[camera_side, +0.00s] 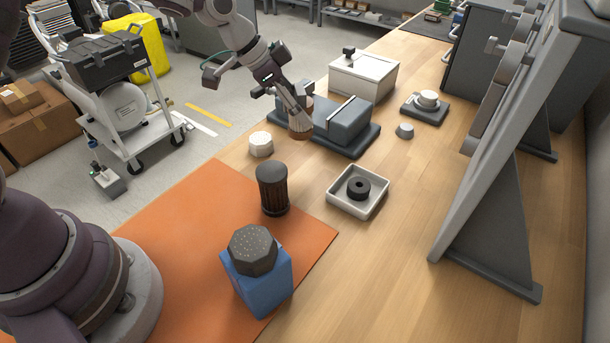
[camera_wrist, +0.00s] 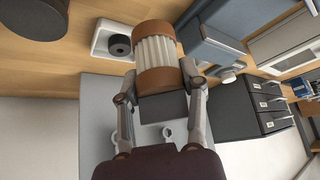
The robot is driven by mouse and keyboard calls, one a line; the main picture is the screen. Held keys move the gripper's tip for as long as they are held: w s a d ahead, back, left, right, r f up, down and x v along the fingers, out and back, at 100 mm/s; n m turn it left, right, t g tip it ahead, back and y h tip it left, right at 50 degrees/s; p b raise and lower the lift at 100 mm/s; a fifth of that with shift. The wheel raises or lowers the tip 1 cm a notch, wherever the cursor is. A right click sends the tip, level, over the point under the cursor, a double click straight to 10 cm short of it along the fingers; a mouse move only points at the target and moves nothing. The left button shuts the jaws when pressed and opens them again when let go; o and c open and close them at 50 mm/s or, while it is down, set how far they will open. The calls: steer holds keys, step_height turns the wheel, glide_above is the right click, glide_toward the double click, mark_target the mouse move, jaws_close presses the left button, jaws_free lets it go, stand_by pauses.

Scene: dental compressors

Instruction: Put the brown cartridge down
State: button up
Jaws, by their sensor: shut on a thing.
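The brown cartridge (camera_side: 301,129) has brown end caps and a pale pleated middle. In the wrist view the cartridge (camera_wrist: 157,50) sits between the two fingers of my gripper (camera_wrist: 158,82), which are shut on it. In the side view my gripper (camera_side: 297,108) is at the far part of the bench, by the left side of the dark grey-blue device (camera_side: 350,120). The cartridge is close to upright there, and its upper part is partly hidden by the fingers. I cannot tell whether its lower end touches the bench.
A white faceted cap (camera_side: 261,144) stands nearby, left of the cartridge. A dark ribbed canister (camera_side: 273,190) and a blue block (camera_side: 258,290) with a grey cap are nearer, by the orange mat (camera_side: 175,240). A white tray (camera_side: 373,209) holds a black ring. A grey rack (camera_side: 500,190) stands right.

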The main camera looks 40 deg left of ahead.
step_height(320, 180, down, 8)
steer(key=shift+f, duration=0.25)
steer(key=shift+f, duration=0.1)
steer(key=o, duration=1.2)
steer(key=shift+c, duration=0.2)
steer(key=v, duration=1.2)
steer(key=s+r+n+y, duration=0.2)
steer(key=s+r+n, duration=0.2)
steer(key=s, duration=0.4)
steer(key=s+a+r+n+t+y, duration=0.1)
steer(key=s+r+n, duration=0.3)
steer(key=s, duration=0.4)
steer(key=shift+a+r+n+y, duration=0.2)
steer(key=shift+n+y, duration=0.3)
steer(key=shift+y, duration=0.3)
